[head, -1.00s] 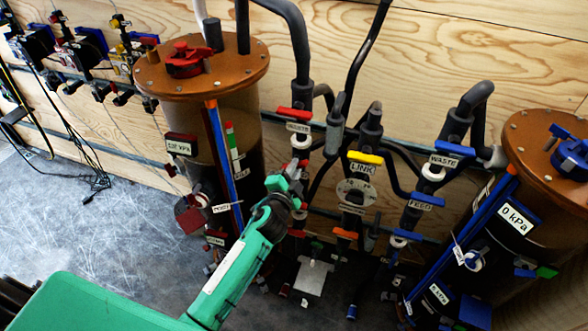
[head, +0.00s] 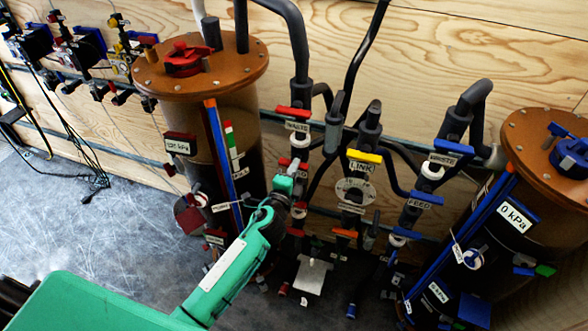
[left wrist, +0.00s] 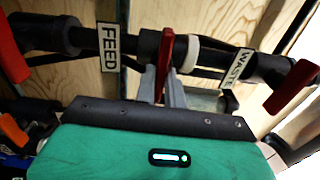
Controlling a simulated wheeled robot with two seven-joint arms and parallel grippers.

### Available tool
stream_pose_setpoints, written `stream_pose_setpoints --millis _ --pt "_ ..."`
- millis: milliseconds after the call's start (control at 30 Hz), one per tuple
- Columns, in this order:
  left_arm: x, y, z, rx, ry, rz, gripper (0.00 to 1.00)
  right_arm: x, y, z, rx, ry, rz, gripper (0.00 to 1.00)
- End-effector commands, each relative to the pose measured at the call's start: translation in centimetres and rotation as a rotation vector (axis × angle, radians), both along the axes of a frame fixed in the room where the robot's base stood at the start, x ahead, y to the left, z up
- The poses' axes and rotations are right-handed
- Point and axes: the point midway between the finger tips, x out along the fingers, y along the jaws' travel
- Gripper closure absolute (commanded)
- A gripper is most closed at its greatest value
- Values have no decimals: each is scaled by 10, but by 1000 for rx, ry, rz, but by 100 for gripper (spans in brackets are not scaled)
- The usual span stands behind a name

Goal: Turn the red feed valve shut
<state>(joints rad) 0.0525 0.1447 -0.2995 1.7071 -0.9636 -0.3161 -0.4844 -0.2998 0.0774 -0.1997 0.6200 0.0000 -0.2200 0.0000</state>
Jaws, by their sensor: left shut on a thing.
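The red feed valve handle (left wrist: 166,60) stands between the FEED tag (left wrist: 110,47) and the WASTE tag (left wrist: 231,72) in the left wrist view. It lies across the dark pipe, beside a white collar. My left gripper (left wrist: 163,84) is shut on this handle, with one grey finger on each side of it. In the head view my left gripper (head: 295,177) is at the red-side pipe, right of the left brown tank; it partly hides the handle there. My right gripper is not in view.
Another red handle (head: 294,111) is above on the same pipe. The yellow LINK handle (head: 365,156) and blue valves (head: 427,197) are close on the right. The left tank (head: 215,75) and right tank (head: 560,135) flank the pipes. Open floor (head: 80,240) is at left.

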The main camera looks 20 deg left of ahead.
Motion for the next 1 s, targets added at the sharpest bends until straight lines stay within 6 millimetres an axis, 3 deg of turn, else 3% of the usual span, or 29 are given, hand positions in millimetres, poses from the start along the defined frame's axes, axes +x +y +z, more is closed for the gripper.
stream_pose_setpoints --millis 367,400,500,833,1000 --pt "-1 -1 -2 5 2 -1 100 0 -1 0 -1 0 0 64" --pt "-1 -1 -2 5 2 -1 81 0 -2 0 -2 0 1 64" --pt "0 0 -1 4 2 -1 67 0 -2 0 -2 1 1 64" --pt "-4 0 -1 3 1 -1 67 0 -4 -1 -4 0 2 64" --pt "-24 1 -3 4 1 -2 67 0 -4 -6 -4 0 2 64"
